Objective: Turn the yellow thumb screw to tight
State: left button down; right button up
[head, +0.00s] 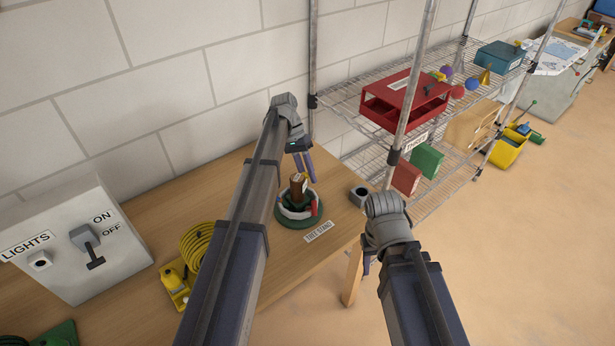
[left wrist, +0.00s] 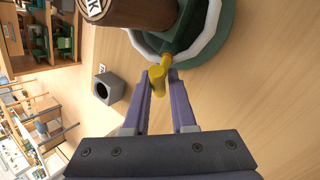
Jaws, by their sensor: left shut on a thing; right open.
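The yellow thumb screw (left wrist: 157,79) shows in the left wrist view, at the edge of a round green stand (left wrist: 205,48) with a white ring. My left gripper (left wrist: 160,80) is shut on the thumb screw, its two purple fingers on either side of it. In the head view the left gripper (head: 305,168) is above the stand (head: 291,221) on the wooden table, and the screw cannot be made out there. A brown cylinder (left wrist: 140,12) stands in the stand. My right gripper (head: 366,264) is mostly hidden behind its arm, low near the table's right edge.
A grey block with a round hole (head: 359,196) sits near the table's right corner. A label reading "TREE STAND" (head: 318,231) lies before the stand. A yellow coil (head: 197,243) and a light switch box (head: 75,245) are at left. A wire shelf (head: 350,97) stands beyond.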

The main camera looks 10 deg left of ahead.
pick_arm(q)
jog(key=shift+s+m, duration=0.1)
jog(key=shift+m, duration=0.2)
jog(key=shift+g, duration=0.3)
jog(key=c, duration=0.8)
grip_release()
jog(key=shift+o, duration=0.2)
jog(key=shift+r, duration=0.2)
jog(key=p+v, duration=0.6)
jog(key=v, duration=0.1)
jog(key=shift+a+r, duration=0.2)
jog(key=shift+a, duration=0.1)
